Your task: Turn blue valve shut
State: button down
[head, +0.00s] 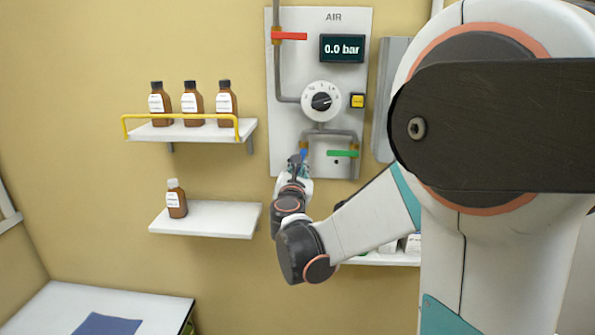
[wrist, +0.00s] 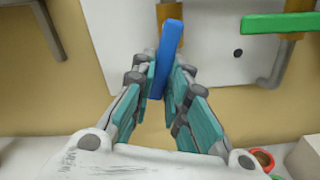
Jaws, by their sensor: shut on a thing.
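The blue valve handle (wrist: 169,50) stands between the teal fingers of my gripper (wrist: 163,85) in the wrist view. It points lengthwise along its pipe, slightly tilted, and my gripper is shut on its lower part. In the head view only a small bit of the blue handle (head: 303,154) shows at the bottom of the AIR panel (head: 290,125). My gripper (head: 299,165) hides the rest. The brass valve body (wrist: 168,12) shows behind the handle in the wrist view.
A green handle (head: 343,154) lies crosswise right of the blue one. A red handle (head: 290,36) lies crosswise above. The display (head: 342,48) reads 0.0 bar, over a round dial (head: 322,101) and yellow button (head: 357,101). Shelves with brown bottles (head: 191,101) are left.

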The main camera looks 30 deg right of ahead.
jog(key=shift+w+a+r+m+b, duration=0.3)
jog(key=shift+a+r+m+b, duration=0.35)
jog(key=shift+m, duration=1.7)
jog(key=shift+w+a+r+m+b, duration=0.3)
jog(key=shift+r+m, duration=0.5)
jog(key=shift+m, duration=1.6)
jog(key=shift+w+a+r+m+b, duration=0.35)
jog(key=shift+r+m+b, duration=0.35)
jog(key=shift+m, duration=1.65)
jog(key=shift+r, duration=0.1)
jog(key=c, duration=1.6)
grip_release()
jog(key=shift+o, duration=0.2)
jog(key=shift+s, duration=0.1)
jog(key=v, duration=1.2)
